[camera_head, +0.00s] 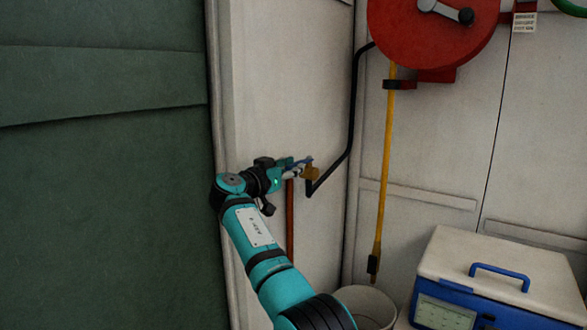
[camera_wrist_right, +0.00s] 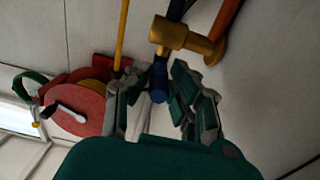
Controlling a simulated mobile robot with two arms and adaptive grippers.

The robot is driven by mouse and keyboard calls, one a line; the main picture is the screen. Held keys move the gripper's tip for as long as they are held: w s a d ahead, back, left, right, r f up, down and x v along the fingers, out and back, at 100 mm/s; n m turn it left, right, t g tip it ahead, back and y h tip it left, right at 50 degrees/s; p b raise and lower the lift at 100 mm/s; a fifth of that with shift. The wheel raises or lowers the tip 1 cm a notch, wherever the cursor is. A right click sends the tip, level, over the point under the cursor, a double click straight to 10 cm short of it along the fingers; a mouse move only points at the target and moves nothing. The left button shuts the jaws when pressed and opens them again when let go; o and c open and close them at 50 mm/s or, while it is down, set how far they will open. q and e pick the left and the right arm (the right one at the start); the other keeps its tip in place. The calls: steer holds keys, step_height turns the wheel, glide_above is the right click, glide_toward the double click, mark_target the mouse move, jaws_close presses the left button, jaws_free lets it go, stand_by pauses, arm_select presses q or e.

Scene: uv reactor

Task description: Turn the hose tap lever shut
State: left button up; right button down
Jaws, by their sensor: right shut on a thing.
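The brass hose tap (camera_head: 312,173) is on the pale wall, where a copper pipe and a black hose meet it. It also shows at the top of the right wrist view (camera_wrist_right: 184,38). Its blue lever (camera_wrist_right: 159,80) points from the tap back between my right gripper's fingers; a small bit of the lever (camera_head: 307,160) shows in the head view. My right gripper (camera_wrist_right: 156,88) is shut on the lever, with one finger on each side. In the head view the gripper (camera_head: 296,168) partly hides lever and tap. My left gripper is not in view.
A red hose reel (camera_head: 430,35) hangs on the wall above right, with a yellow lance (camera_head: 385,170) below it. A white bucket (camera_head: 368,302) and a white-and-blue box (camera_head: 505,275) stand at lower right. A green panel (camera_head: 100,210) fills the left.

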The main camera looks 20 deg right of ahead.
steer(key=c, duration=1.2)
jaws_free()
steer(key=shift+a, duration=0.1)
steer(key=v, duration=1.2)
steer(key=shift+w+f, duration=0.1)
steer(key=shift+f, duration=0.05)
